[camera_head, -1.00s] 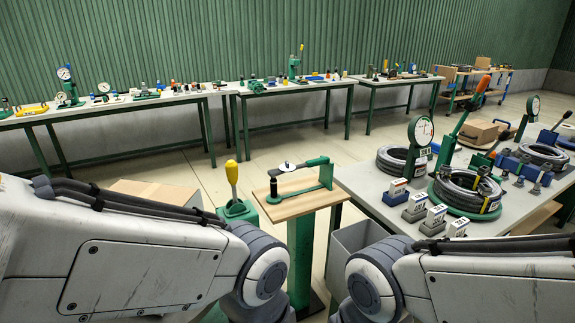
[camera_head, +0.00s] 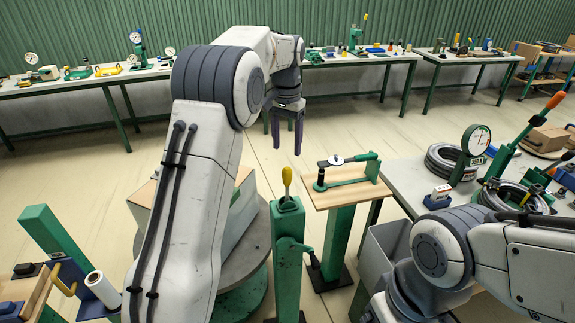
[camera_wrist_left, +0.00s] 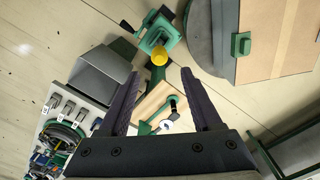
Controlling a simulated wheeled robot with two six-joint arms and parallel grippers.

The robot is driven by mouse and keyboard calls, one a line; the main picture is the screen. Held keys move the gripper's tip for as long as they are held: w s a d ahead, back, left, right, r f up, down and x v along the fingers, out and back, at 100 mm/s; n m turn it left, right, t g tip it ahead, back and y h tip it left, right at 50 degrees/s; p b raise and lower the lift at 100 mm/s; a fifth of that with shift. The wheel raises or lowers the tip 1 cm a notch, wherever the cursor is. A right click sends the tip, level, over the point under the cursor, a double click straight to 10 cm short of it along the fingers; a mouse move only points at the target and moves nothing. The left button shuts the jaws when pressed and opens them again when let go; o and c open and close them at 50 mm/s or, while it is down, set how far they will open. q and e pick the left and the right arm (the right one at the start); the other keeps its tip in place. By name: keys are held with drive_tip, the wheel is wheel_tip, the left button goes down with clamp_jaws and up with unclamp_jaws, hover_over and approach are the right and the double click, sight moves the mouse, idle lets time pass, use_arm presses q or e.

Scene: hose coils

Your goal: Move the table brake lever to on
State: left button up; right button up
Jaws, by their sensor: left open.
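A lever with a yellow handle (camera_head: 287,181) stands nearly upright on a green post (camera_head: 288,235), beside a grey round table (camera_head: 257,232). I take it to be the brake lever; no on or off marking is readable. My left gripper (camera_head: 286,150) is open and empty, pointing down, apart from the handle and just above it in the picture. In the left wrist view the yellow knob (camera_wrist_left: 159,57) shows beyond the open fingers (camera_wrist_left: 163,98), nearer the top. The round table's edge (camera_wrist_left: 199,38) is right of it there. My right arm enters at lower right; its gripper is out of frame.
A cardboard box (camera_head: 244,190) sits on the round table. A small wood-topped stand (camera_head: 345,195) with a green clamp is right of the lever. A grey bin (camera_head: 385,250) and a bench with hose coils (camera_head: 440,160) are further right.

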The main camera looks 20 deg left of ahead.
sight(287, 168)
use_arm(q)
wheel_tip(287, 168, down, 10)
drive_tip(key=shift+p, duration=1.05)
clamp_jaws()
drive_tip(key=shift+r, duration=0.1)
idle(0.6)
